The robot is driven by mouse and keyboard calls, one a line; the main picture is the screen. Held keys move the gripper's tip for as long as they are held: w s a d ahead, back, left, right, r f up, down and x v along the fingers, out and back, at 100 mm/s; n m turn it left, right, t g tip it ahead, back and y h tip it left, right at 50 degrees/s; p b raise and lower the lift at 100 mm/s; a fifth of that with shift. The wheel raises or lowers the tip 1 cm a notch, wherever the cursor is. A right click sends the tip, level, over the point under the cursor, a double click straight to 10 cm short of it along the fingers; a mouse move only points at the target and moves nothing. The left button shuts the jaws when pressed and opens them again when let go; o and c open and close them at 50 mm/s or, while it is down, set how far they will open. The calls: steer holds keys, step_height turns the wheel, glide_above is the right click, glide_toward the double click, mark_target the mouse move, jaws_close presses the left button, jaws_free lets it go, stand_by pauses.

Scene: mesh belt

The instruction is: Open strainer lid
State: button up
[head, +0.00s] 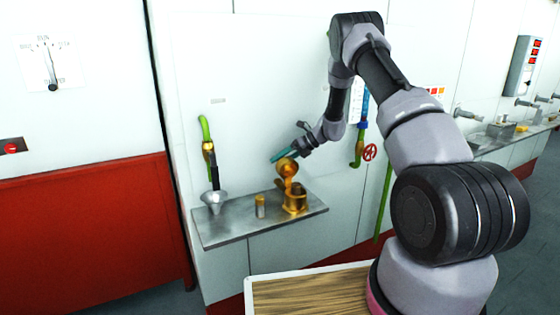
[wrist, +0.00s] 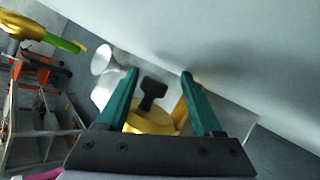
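The brass strainer (head: 294,203) stands on the right part of a steel shelf. A round brass lid-like piece (head: 287,168) shows above its body, directly under my gripper; I cannot tell how it joins the body. My gripper (head: 276,158) is above it with teal fingers. In the wrist view my gripper (wrist: 159,72) has its fingers spread apart. A black T-shaped handle (wrist: 152,93) lies between them, with a gap on both sides. Round brass (wrist: 150,122) shows beneath the handle, partly hidden by the fingers and gripper body.
The steel shelf (head: 232,232) also bears a metal funnel (head: 214,199) and a small brass-topped jar (head: 260,205). A green pipe with a brass fitting (head: 208,148) hangs above the funnel. A red valve wheel (head: 370,152) is on the right. The white wall is close behind.

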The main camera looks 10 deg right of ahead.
steer(key=shift+a+r, duration=0.1)
steer(key=v, duration=1)
steer(key=shift+d+r, duration=0.15)
steer(key=shift+d, duration=0.2)
steer(key=shift+s, duration=0.1)
steer(key=s+a+r+n+h, duration=0.1)
steer(key=s+r+n+h, duration=0.1)
steer(key=s+r+n, duration=0.8)
steer(key=s+a+r+n+h, duration=0.1)
steer(key=s+r+n+h, duration=0.15)
steer(key=s+r, duration=0.8)
steer(key=s+d+r+n+t+h, duration=0.1)
steer(key=s+r+n, duration=0.3)
steer(key=s, duration=0.5)
steer(key=s+d+r+n+t+h, duration=0.1)
steer(key=s+r+n+t+h, duration=0.2)
steer(key=s+n, duration=0.6)
steer(key=shift+s+d+r+t, duration=0.3)
steer(key=shift+r+t, duration=0.2)
